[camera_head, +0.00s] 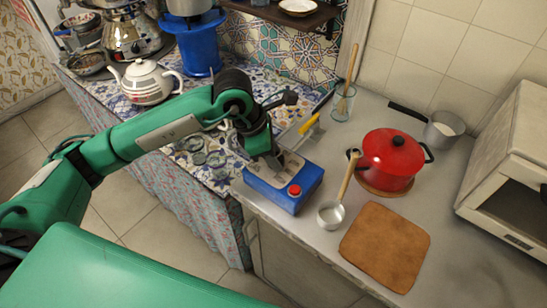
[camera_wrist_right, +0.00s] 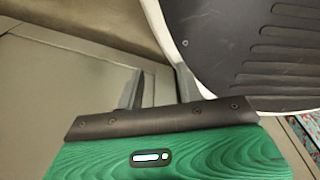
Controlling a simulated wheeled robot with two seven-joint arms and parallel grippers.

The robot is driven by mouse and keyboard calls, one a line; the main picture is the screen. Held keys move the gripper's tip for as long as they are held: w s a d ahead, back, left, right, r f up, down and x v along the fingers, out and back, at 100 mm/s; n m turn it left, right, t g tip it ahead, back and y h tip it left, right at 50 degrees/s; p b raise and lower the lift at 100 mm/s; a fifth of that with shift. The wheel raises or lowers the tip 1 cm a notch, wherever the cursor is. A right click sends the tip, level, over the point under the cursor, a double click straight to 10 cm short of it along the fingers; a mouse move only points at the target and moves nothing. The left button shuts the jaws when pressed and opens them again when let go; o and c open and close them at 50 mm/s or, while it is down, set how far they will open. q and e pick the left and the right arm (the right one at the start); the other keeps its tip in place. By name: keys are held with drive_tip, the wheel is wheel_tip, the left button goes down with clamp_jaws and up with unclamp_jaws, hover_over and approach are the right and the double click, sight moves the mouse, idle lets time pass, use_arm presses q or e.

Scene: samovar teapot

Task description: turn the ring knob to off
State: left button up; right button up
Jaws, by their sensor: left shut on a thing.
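No ring knob can be made out in either view. A blue stand (camera_head: 200,50), like a heater, with a metal pot on it, is behind on the tiled counter. My right gripper (camera_wrist_right: 160,90) shows in the right wrist view with its fingers apart and nothing between them.
A white teapot (camera_head: 147,82) and a samovar (camera_head: 132,32) stand at the back left. A ladle (camera_head: 331,214), red pot (camera_head: 392,157), wooden board (camera_head: 385,246), small saucepan (camera_head: 442,130) and white oven (camera_head: 510,165) are to the right. Glasses (camera_head: 216,160) stand left of the can.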

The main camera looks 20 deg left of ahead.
use_arm(q)
drive_tip(key=shift+n, duration=0.4)
use_arm(e)
drive_tip(key=shift+w, duration=0.35)
use_arm(q)
drive_tip(key=o, duration=1)
drive_tip(key=shift+r, duration=0.1)
drive_tip(key=shift+a+r, duration=0.1)
drive_tip(key=shift+r, duration=0.1)
drive_tip(key=b+v, duration=0.1)
drive_tip(key=v, duration=1.2)
drive_tip(key=shift+s+r+b, duration=0.1)
drive_tip(key=shift+s+b, duration=0.05)
drive_tip(key=shift+b, duration=0.2)
use_arm(e)
drive_tip(key=w, duration=0.1)
drive_tip(key=w+r, duration=0.1)
drive_tip(key=w+a, duration=0.1)
drive_tip(key=shift+w+r, duration=0.1)
drive_tip(key=shift+r, duration=0.2)
